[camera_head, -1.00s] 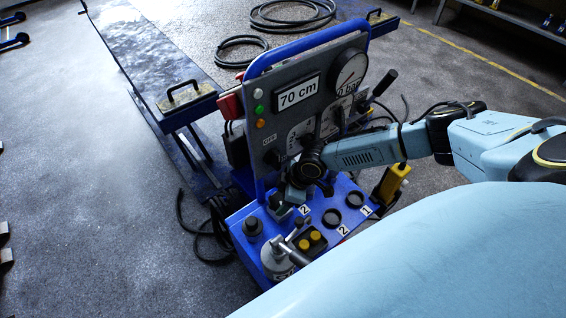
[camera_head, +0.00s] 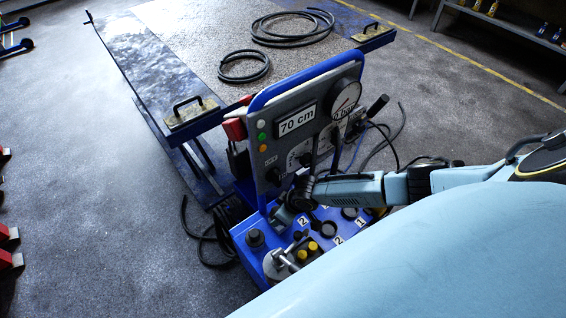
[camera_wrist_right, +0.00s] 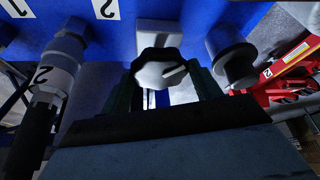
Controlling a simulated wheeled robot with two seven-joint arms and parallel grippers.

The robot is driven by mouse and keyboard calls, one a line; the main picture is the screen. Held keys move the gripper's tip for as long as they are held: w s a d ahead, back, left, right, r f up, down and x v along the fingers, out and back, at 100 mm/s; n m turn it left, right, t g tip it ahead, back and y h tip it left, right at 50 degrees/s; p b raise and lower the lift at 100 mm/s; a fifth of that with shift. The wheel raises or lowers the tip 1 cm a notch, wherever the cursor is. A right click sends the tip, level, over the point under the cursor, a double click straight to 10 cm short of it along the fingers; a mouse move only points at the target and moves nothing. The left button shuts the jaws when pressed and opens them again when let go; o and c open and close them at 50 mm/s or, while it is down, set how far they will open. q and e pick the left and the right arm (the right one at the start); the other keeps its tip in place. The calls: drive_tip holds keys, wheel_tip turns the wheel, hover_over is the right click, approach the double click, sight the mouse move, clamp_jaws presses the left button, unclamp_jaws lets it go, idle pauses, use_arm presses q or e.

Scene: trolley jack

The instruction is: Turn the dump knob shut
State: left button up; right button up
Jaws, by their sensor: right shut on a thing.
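The dump knob (camera_wrist_right: 160,74), pale-faced with a dark lobed rim, sits between the two fingers of my right gripper (camera_wrist_right: 162,82) in the right wrist view. The gripper is shut on it. A light mark runs across the knob's face. In the head view my right gripper (camera_head: 286,212) is low at the front of the blue trolley console (camera_head: 240,236), below the upright panel, and the knob cannot be made out there. My left gripper is not in view.
The panel carries a "70 cm" display (camera_head: 297,121) and a round gauge (camera_head: 346,97). A hose fitting (camera_wrist_right: 65,55) and a round dark part (camera_wrist_right: 232,58) flank the knob. A black post (camera_head: 254,239) and yellow buttons (camera_head: 307,250) are close by.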

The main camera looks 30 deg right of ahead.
drive_tip(key=shift+a+m+h+p, duration=0.1)
drive_tip(key=shift+m+h+p, duration=0.2)
drive_tip(key=shift+m+p, duration=0.65)
drive_tip(key=o, duration=1)
drive_tip(key=shift+c, duration=0.2)
drive_tip(key=p+v, duration=0.4)
drive_tip(key=v, duration=0.9)
drive_tip(key=shift+s, duration=0.3)
drive_tip(key=shift+r, duration=0.15)
